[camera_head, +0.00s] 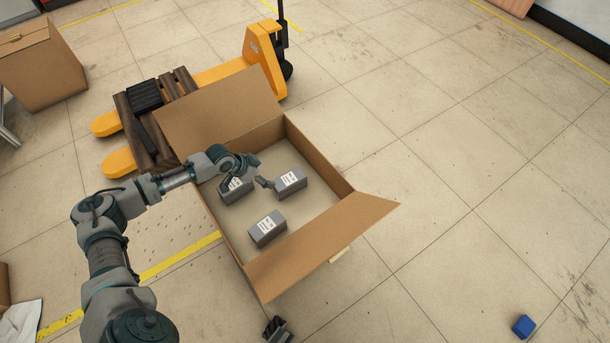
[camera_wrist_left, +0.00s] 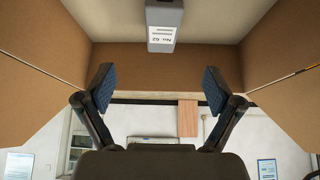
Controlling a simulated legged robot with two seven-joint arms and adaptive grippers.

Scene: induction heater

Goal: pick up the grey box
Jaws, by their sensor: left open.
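Three grey boxes with white labels lie apart inside an open cardboard carton (camera_head: 325,165): one at the left (camera_head: 236,196), one at the right (camera_head: 291,185), one nearer the front (camera_head: 267,234). My left gripper (camera_head: 247,183) is over the carton, between the left and right grey boxes, open and empty. It partly covers the left box. In the left wrist view my open fingers (camera_wrist_left: 160,90) have nothing between them, and one grey box (camera_wrist_left: 163,20) with a label shows beyond them at the top. My right gripper (camera_head: 278,330) shows only in part at the bottom edge; its jaws are unclear.
The carton's walls and raised flaps (camera_head: 220,110) surround the grey boxes. A yellow pallet jack (camera_head: 225,72) with a wooden pallet stands behind it. A closed cardboard box (camera_head: 42,65) is at the upper left.

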